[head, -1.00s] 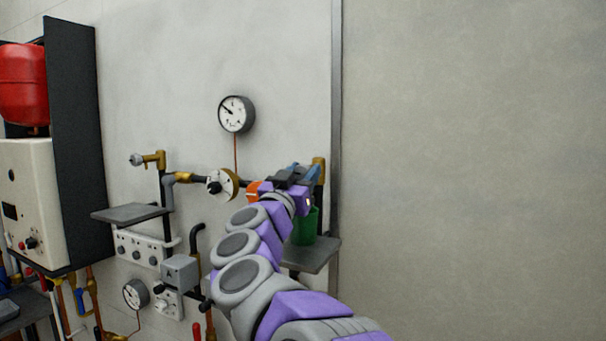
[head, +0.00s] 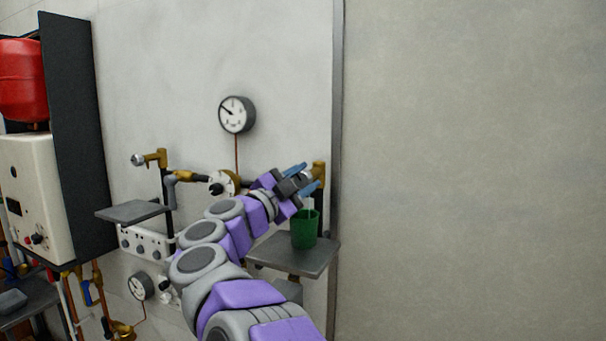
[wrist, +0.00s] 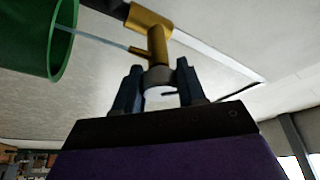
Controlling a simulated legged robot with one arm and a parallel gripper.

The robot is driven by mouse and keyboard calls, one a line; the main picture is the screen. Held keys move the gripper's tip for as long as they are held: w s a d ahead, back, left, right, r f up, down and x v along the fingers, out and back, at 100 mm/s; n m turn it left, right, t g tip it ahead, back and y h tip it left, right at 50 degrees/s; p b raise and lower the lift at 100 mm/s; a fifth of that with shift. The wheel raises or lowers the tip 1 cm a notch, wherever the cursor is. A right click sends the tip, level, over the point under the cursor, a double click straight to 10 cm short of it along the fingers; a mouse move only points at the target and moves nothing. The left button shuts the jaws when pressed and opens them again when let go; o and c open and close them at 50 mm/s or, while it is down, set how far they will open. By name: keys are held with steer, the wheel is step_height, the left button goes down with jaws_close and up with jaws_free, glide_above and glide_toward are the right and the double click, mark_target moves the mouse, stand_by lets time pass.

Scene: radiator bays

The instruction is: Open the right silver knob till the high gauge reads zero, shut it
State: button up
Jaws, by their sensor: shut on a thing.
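The right silver knob (wrist: 160,88) sits on the end of a brass valve (wrist: 154,45) in the wrist view. My gripper (wrist: 160,90) is shut on it, with one blue finger on each side. A thin pale stream runs from the valve's spout into a green cup (head: 304,236), which also shows in the wrist view (wrist: 62,40). The high gauge (head: 236,115) has a white face, and its needle points to the upper left.
The cup stands on a grey shelf (head: 300,256). Left of my arm are another silver knob (head: 137,160), a second shelf (head: 132,211) and a low gauge (head: 141,287). A boiler (head: 36,190) stands far left. The wall at right is bare.

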steer(key=m+g+p, duration=0.1)
steer(key=m, duration=0.2)
steer(key=shift+a+g, duration=0.1)
steer(key=shift+g, duration=0.2)
steer(key=shift+m, duration=0.4)
steer(key=shift+f+m, duration=0.2)
steer(key=shift+m, duration=0.1)
steer(key=o, duration=1)
steer(key=shift+a+r, duration=0.1)
steer(key=shift+a, duration=0.05)
